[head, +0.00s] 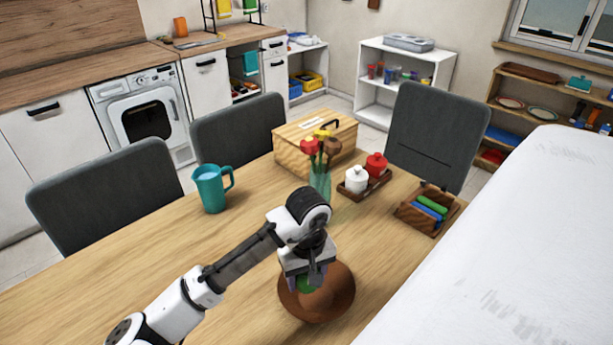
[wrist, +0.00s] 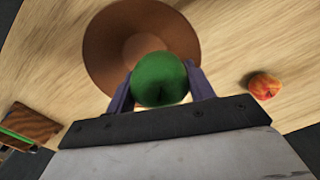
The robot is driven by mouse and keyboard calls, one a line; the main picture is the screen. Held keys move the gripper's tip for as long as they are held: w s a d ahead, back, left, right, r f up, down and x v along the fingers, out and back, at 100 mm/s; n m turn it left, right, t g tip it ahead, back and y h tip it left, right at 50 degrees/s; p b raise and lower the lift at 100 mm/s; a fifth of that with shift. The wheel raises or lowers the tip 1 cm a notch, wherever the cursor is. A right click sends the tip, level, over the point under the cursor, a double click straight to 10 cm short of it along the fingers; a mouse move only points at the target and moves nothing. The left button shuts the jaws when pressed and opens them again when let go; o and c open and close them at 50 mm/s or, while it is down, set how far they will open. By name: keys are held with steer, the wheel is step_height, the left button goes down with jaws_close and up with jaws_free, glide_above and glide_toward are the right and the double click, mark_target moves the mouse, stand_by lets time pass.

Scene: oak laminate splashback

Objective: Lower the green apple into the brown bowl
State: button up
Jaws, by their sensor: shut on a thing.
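My gripper (head: 306,276) is shut on the green apple (head: 307,284), one finger on each side of it. In the wrist view my gripper (wrist: 160,88) holds the green apple (wrist: 160,78) in front of the brown bowl. The brown bowl (head: 336,302) stands on the table below my gripper; it also shows in the wrist view (wrist: 105,50). The apple overlaps the bowl's middle and its near side in the wrist view. I cannot tell how far the apple is above the bowl's bottom. My gripper hides part of the apple in the head view.
A peach-like fruit (wrist: 264,86) lies on the table beside the bowl. A vase with flowers (head: 320,180), a teal pitcher (head: 212,190), a tray with red and white jars (head: 365,180) and a wooden box (head: 428,212) stand farther back. The table's left part is clear.

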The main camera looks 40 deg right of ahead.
mark_target(306, 286)
steer(key=shift+f+b, duration=0.9)
steer(key=shift+f, duration=0.9)
steer(key=shift+f+b, duration=0.6)
steer(key=shift+f, duration=0.45)
steer(key=o, duration=1.1)
steer(key=shift+r, duration=0.15)
step_height(306, 286, up, 14)
steer(key=shift+d+f, duration=0.1)
steer(key=shift+f, duration=0.05)
